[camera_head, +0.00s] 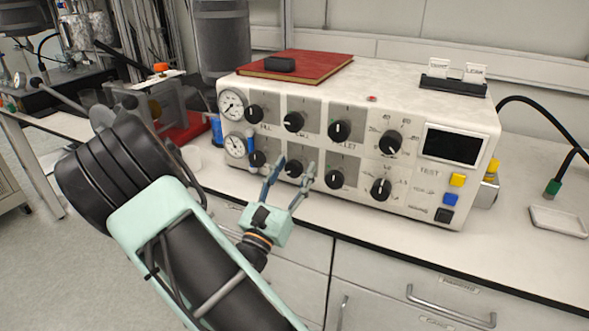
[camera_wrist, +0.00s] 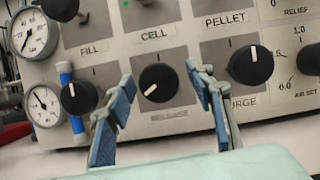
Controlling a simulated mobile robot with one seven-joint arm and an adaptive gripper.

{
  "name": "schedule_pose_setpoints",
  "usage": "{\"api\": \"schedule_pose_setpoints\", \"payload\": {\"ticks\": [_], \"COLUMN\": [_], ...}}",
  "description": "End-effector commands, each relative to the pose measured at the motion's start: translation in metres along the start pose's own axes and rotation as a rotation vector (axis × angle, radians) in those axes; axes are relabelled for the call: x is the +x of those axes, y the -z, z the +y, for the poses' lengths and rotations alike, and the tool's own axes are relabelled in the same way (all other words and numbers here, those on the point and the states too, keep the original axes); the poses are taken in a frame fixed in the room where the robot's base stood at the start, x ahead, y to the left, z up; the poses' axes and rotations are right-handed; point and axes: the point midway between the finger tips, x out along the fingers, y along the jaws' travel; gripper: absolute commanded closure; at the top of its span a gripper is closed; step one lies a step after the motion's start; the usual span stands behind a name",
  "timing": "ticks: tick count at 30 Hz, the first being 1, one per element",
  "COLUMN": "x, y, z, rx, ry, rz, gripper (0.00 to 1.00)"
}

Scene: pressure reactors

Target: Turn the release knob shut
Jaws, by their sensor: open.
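A round black knob with a white pointer line sits between my fingers in the lower row of the control box; it shows in the wrist view (camera_wrist: 158,83) and in the head view (camera_head: 293,168). Its pointer slants to the lower left. My gripper (camera_head: 291,172) is open, one finger on each side of this knob; the blue-padded fingers also show in the wrist view (camera_wrist: 161,85). I cannot tell whether either finger touches it.
The purge knob (camera_wrist: 251,65) is close on the right and another black knob (camera_wrist: 79,97) close on the left. Two gauges (camera_head: 232,104) are on the box's left end. A red book (camera_head: 308,63) lies on top. A screen (camera_head: 453,146) and coloured buttons are at right.

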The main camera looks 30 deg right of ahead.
Motion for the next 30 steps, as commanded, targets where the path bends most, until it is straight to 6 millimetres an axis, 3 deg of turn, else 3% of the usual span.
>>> {"api": "schedule_pose_setpoints", "payload": {"ticks": [11,22,30], "x": [0.0068,0.0065,0.0064], "y": [-0.0003,-0.0002,-0.0002], "z": [-0.0001,-0.0001,0.0003], "rx": [0.000,0.000,0.023], "ry": [0.000,0.000,0.009], "rz": [-0.001,-0.001,0.000], "gripper": [0.51,0.92,0.94]}}
